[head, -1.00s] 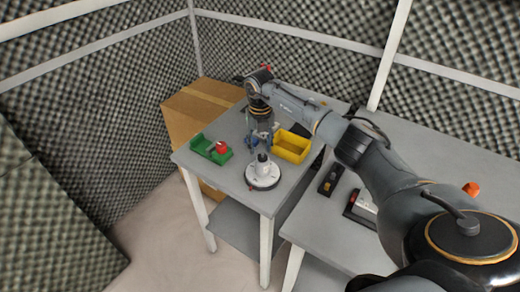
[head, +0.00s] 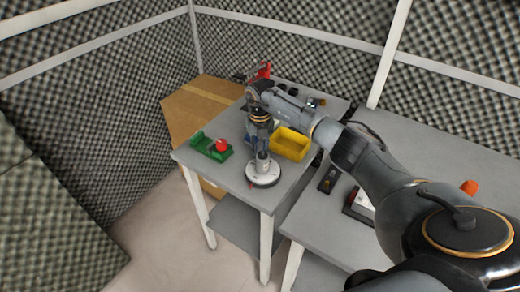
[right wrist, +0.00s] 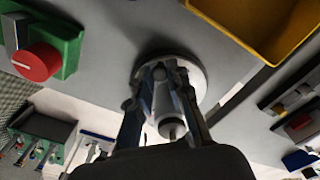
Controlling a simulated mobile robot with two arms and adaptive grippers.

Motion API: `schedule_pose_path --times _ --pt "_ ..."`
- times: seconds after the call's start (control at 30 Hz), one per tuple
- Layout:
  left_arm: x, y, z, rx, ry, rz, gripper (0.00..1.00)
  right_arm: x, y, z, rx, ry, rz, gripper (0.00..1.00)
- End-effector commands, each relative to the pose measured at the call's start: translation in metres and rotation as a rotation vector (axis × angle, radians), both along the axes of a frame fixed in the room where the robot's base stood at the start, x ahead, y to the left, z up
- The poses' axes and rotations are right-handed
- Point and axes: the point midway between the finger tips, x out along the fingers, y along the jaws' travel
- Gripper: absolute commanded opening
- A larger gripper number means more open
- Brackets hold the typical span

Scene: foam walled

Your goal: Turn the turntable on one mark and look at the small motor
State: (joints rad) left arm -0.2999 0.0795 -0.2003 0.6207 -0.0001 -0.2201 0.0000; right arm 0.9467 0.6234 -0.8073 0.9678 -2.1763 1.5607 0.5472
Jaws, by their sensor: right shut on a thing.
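The turntable (head: 263,178) is a round white disc near the front corner of the grey table. A small red mark shows by its left front edge. The small motor (right wrist: 164,104), a pale grey cylinder with a thin shaft, stands on the disc; it also shows in the head view (head: 262,165). My right gripper (right wrist: 162,92) comes down over the turntable and is shut on the motor, one finger on each side. My left gripper is in neither view.
A green holder (head: 212,148) with a red round part (head: 222,145) sits left of the turntable. A yellow bin (head: 290,145) stands close on the right. A cardboard box (head: 195,100) stands behind the table. Dark devices lie on the right-hand table.

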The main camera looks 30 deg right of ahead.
Motion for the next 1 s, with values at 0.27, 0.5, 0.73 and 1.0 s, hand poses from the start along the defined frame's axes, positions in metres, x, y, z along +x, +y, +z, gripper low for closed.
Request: schedule_pose_path --times 0.27,0.5,0.73,1.0 --pt "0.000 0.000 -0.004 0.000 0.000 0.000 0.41 0.001 0.001 -0.001 -0.001 -0.001 0.038 0.00" --pt "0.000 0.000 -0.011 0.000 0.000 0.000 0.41 0.002 0.005 -0.001 -0.001 -0.001 0.128 0.00" --pt "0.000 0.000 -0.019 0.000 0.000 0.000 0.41 0.003 0.011 -0.001 -0.001 -0.001 0.243 0.00" --pt "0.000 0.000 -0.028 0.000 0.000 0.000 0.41 0.004 0.017 -0.001 -0.001 -0.001 0.377 0.00"
